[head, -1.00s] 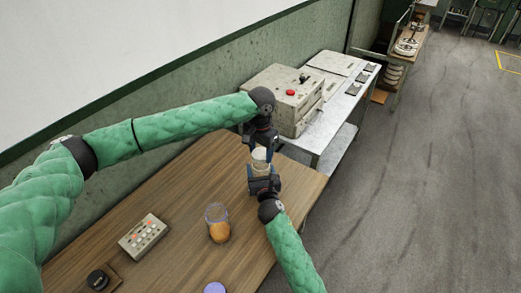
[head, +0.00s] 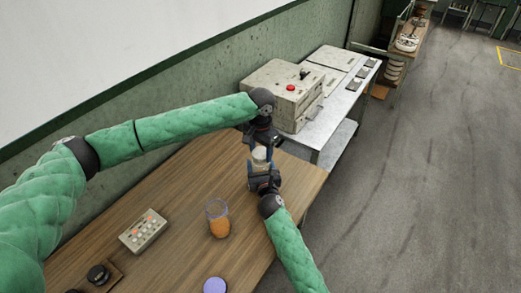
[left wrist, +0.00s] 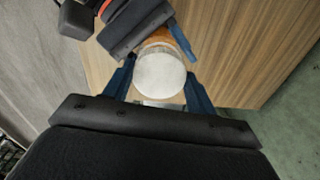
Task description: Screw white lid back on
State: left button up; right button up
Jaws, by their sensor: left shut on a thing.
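The white lid (left wrist: 160,75) shows as a round disc between the fingers of my left gripper (left wrist: 158,90) in the left wrist view. In the head view my left gripper (head: 259,149) points down from above and is shut on the lid. A pale jar (head: 260,156) is under it, partly hidden by both grippers. My right gripper (head: 263,180) comes from below and holds the jar above the table's far right part. The lid sits at the jar's top; whether its threads are engaged cannot be seen.
A glass with orange contents (head: 218,222) stands on the wooden table (head: 185,185). A purple round lid (head: 214,286), a button box (head: 143,233) and a black knob (head: 98,275) are nearer. A grey machine (head: 282,92) with a red button stands behind the grippers.

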pick_arm(q)
jog(key=shift+f, duration=0.6)
dwell(0.3)
